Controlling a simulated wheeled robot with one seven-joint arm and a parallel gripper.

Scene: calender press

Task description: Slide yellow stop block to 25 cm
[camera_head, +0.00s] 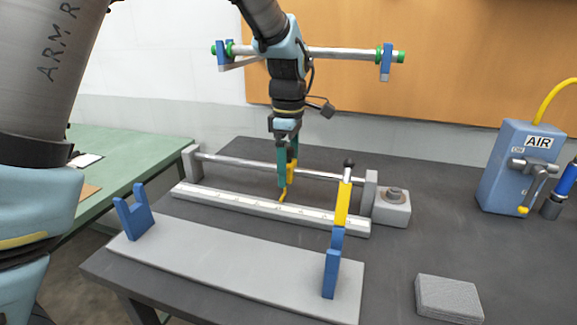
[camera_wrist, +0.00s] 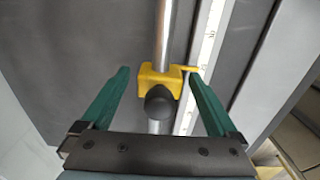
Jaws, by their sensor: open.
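The yellow stop block (camera_wrist: 152,82) sits on a round metal rod (camera_wrist: 164,30), with a black knob on its near side and a thin pointer reaching over the white scale (camera_wrist: 206,50). In the head view the block (camera_head: 291,174) is partly hidden by my gripper (camera_head: 287,177). My gripper points down at the rod, open, with its teal fingers on either side of the block. In the wrist view my gripper (camera_wrist: 159,74) shows small gaps between the fingers and the block.
A grey plate (camera_head: 225,260) with blue cradles lies in front. A blue AIR box (camera_head: 518,170) stands at right; a grey block (camera_head: 448,298) lies front right.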

